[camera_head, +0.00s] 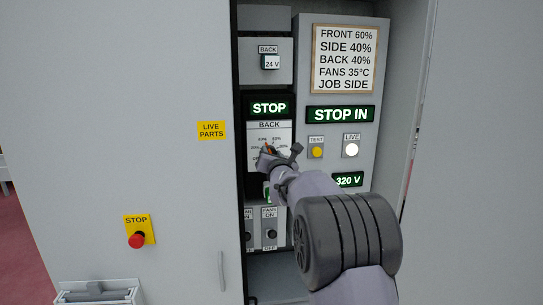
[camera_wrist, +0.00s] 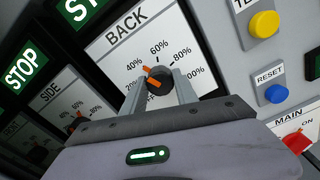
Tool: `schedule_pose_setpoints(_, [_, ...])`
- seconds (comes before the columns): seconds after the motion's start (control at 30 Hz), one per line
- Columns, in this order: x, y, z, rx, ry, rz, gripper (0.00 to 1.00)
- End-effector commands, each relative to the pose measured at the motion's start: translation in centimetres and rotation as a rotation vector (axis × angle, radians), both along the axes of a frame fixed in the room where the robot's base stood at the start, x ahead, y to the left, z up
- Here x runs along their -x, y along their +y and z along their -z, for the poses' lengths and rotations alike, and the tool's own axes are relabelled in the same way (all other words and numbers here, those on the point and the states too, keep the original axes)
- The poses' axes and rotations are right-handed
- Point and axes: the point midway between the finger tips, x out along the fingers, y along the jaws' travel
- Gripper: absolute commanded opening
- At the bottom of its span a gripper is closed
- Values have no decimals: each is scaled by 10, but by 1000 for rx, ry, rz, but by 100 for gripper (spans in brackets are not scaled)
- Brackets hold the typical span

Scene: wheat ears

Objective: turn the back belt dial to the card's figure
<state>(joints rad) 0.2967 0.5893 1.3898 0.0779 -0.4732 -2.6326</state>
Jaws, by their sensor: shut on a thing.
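The back belt dial (camera_wrist: 158,82) is a dark knob with an orange pointer on the white BACK plate (camera_wrist: 125,35). In the wrist view its pointer leans up and left, near the 40% mark. My gripper (camera_wrist: 160,88) is shut on the dial, one finger on each side. In the head view my gripper (camera_head: 277,155) covers most of the dial, and a bit of orange shows. The card (camera_head: 345,60) at the upper right reads FRONT 60%, SIDE 40%, BACK 40%, FANS 35°C, JOB SIDE.
A SIDE dial (camera_wrist: 77,122) sits to the left in the wrist view. A yellow button (camera_wrist: 264,24), blue RESET button (camera_wrist: 275,94) and red MAIN switch (camera_wrist: 297,142) are to the right. A red STOP button (camera_head: 137,240) is on the cabinet door.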

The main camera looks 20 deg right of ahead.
Motion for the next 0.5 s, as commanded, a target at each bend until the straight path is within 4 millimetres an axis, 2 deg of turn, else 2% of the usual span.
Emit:
schedule_pose_setpoints(0.33, [0,0,0,2,1,0,0])
schedule_pose_setpoints(0.37, [0,0,0,2,1,0,39])
schedule_pose_setpoints(0.43, [0,0,0,2,1,0,53])
schedule_pose_setpoints(0.47, [0,0,0,2,1,0,57])
schedule_pose_setpoints(0.5, [0,0,0,2,1,0,57])
